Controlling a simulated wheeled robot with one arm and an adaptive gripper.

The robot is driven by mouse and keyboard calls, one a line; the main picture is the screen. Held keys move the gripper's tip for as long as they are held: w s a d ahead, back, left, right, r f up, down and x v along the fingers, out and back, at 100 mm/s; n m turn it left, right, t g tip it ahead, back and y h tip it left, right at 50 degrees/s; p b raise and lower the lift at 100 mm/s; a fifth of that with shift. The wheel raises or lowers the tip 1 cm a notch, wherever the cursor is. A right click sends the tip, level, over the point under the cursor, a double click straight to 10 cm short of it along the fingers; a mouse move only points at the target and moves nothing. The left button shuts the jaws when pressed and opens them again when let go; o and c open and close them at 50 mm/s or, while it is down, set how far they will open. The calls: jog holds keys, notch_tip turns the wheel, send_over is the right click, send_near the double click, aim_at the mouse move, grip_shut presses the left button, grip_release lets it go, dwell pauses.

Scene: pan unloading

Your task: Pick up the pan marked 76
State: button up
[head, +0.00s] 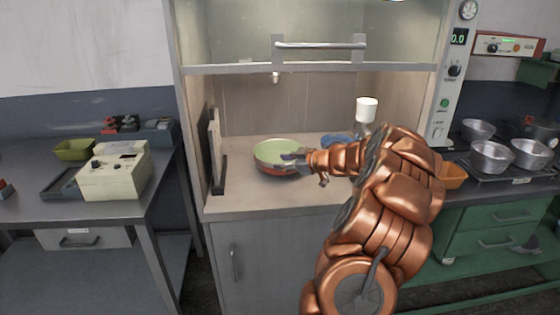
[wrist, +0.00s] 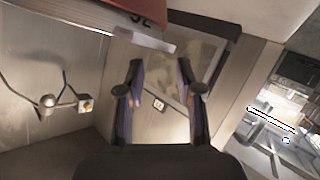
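A pan (head: 272,151) with a green inside and a red outer wall stands on the fume hood's worktop. In the wrist view, its red wall (wrist: 115,12) is at the top edge with part of a dark marking, too cut off to read surely. My gripper (head: 293,158) is at the pan's right rim in the head view, covering part of it. In the wrist view my gripper (wrist: 159,75) has its two fingers apart with nothing seen between them. I cannot tell whether it touches the pan. No pan handle is clearly visible.
The fume hood (head: 310,69) has its sash raised. A white cup-like object (head: 367,110) and a blue cloth-like item (head: 337,139) are behind my arm. A dark panel (head: 216,150) stands at the left. Metal pans (head: 491,157) and an orange container (head: 453,175) are at right.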

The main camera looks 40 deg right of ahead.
jog(key=shift+p+x, duration=0.6)
jog(key=shift+x, duration=3.05)
jog(key=shift+r, duration=0.15)
jog(key=shift+c, duration=0.4)
grip_shut()
